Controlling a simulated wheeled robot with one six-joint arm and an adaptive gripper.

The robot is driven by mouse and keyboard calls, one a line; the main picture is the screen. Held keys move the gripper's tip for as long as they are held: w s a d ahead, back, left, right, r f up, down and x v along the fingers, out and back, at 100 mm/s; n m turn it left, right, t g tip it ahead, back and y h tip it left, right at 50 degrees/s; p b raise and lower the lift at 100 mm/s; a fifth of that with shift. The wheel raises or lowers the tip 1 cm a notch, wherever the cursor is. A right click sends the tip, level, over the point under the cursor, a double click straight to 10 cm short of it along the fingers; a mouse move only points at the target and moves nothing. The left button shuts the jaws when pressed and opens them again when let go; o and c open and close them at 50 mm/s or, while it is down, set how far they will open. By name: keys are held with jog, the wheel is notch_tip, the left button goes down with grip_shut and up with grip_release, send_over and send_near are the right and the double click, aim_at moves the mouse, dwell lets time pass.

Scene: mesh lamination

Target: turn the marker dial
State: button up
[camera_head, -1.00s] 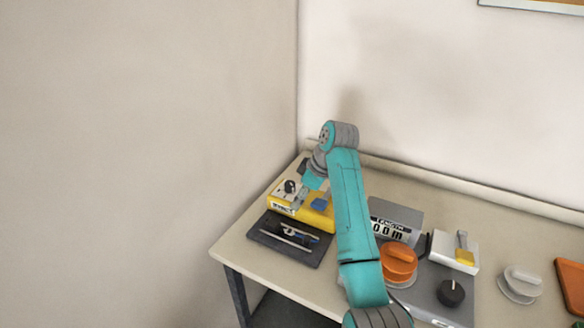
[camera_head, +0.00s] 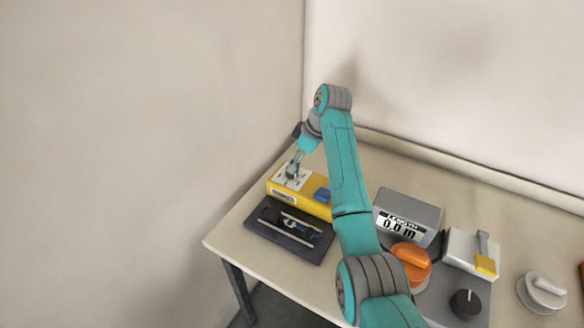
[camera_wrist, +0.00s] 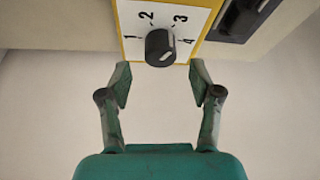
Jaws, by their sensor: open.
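The marker dial (camera_wrist: 160,47) is a black round knob on a white plate (camera_wrist: 133,46) with the numbers 1 to 4 around it. A light pointer mark shows on the knob's lower right; which number it indicates is unclear. The plate is on top of the yellow marker box (camera_head: 283,197), at the left of the table. My gripper (camera_wrist: 160,84) is open, its fingertips apart on either side of the dial's line and seemingly just short of the knob, without visible contact. In the head view my gripper (camera_head: 293,172) is over the plate and hides the knob.
A blue part (camera_head: 322,196) sits on the yellow box. In front is a dark tray (camera_head: 280,238) with tools.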

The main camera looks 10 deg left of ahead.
jog(key=shift+x, duration=2.15)
jog(key=c, duration=1.1)
